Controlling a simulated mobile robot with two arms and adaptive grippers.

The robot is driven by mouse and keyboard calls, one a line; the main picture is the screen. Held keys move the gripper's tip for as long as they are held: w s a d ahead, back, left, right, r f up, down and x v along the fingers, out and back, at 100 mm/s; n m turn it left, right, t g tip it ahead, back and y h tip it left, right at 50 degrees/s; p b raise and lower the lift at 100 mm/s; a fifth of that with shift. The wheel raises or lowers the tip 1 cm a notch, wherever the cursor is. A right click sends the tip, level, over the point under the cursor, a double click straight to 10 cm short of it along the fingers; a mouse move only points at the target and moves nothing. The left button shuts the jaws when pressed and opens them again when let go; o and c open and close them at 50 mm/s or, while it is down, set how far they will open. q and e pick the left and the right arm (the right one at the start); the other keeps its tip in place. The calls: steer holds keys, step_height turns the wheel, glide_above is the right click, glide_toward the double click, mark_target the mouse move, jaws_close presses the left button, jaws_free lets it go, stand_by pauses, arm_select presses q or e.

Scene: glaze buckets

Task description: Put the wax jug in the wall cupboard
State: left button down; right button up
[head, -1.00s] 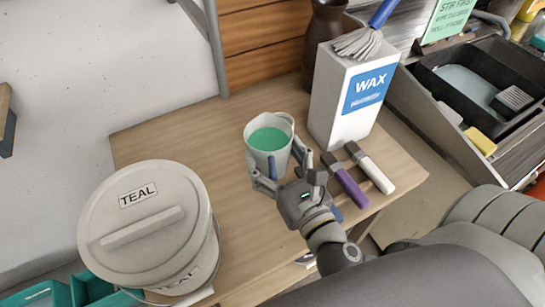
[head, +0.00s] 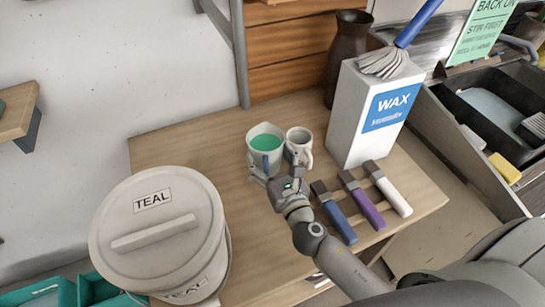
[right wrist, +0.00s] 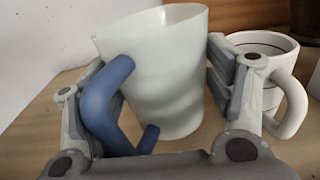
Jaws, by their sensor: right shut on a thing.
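The wax jug (head: 265,139) is pale with green contents and a blue handle. It is over the wooden table, and I cannot tell whether its base touches the tabletop. My right gripper (head: 276,174) is shut on it. In the right wrist view the jug (right wrist: 165,75) is between the two fingers, with the blue handle (right wrist: 108,95) on the near side. The jug looks nearly upright. I see no wall cupboard that I can be sure of. My left gripper is not in view.
A white mug (head: 299,148) stands close right of the jug. A TEAL bucket (head: 160,235) stands at left. A shelf edge (head: 18,110) is at far left.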

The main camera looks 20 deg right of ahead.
steer(key=shift+f+b, duration=0.3)
steer(key=shift+f, duration=0.9)
steer(key=shift+f, duration=0.15)
steer(key=o, duration=1)
steer(key=shift+o, duration=0.5)
steer(key=shift+s, duration=0.1)
